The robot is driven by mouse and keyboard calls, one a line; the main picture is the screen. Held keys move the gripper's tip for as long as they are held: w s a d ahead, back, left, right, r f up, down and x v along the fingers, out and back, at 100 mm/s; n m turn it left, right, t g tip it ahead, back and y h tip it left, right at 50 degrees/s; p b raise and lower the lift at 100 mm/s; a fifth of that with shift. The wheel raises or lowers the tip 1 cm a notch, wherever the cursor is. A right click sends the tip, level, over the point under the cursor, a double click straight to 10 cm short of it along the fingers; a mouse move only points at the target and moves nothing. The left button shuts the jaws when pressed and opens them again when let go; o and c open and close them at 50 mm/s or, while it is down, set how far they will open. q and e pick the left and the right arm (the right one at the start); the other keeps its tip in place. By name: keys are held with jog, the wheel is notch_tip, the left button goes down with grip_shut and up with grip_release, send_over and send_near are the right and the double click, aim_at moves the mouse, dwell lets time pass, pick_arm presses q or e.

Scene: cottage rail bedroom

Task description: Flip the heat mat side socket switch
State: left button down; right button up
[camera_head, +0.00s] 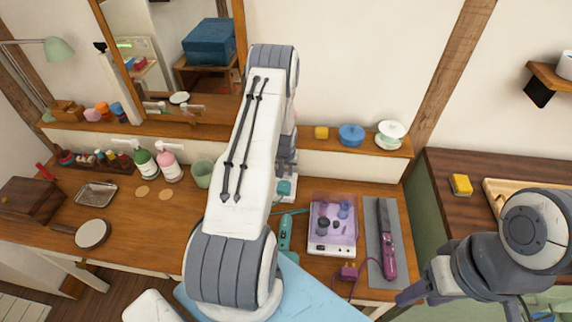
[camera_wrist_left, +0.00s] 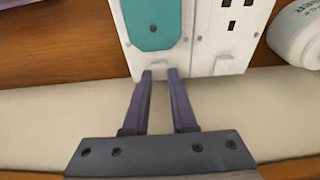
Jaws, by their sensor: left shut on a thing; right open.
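A white double socket (camera_wrist_left: 205,25) fills the top of the left wrist view. A teal plug (camera_wrist_left: 151,22) covers its left half, and bare socket holes show on its right half. A small white switch (camera_wrist_left: 159,74) sits at the edge below the teal plug; another (camera_wrist_left: 222,64) sits below the bare holes. My left gripper (camera_wrist_left: 160,75) has its purple fingertips close together around the switch on the teal side. In the head view the socket (camera_head: 290,198) is partly hidden behind my left arm. My right gripper (camera_head: 402,298) is at the lower right, apart from the socket.
A grey mat (camera_head: 372,232) holds a purple-handled tool (camera_head: 386,245). A clear-lidded box (camera_head: 333,225) and a purple plug (camera_head: 348,271) are nearby. The wooden ledge (camera_head: 310,137) runs behind.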

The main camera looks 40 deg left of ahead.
aim_at(286, 177)
pick_arm(q)
jog(key=p, duration=0.5)
jog(key=shift+w+a+r+g, duration=0.2)
jog(key=shift+w+r+g, duration=0.1)
jog(key=shift+r, duration=0.1)
jog(key=shift+f+h+p, duration=0.25)
jog(key=shift+h+p, duration=0.05)
jog(key=shift+p, duration=0.45)
pick_arm(e)
notch_tip(286, 177, up, 8)
jog(key=shift+f, duration=0.15)
pick_arm(q)
jog(key=c, duration=0.7)
grip_release()
jog(key=shift+s+d+f, duration=0.1)
jog(key=shift+s, duration=0.05)
pick_arm(e)
jog(key=shift+f, duration=0.1)
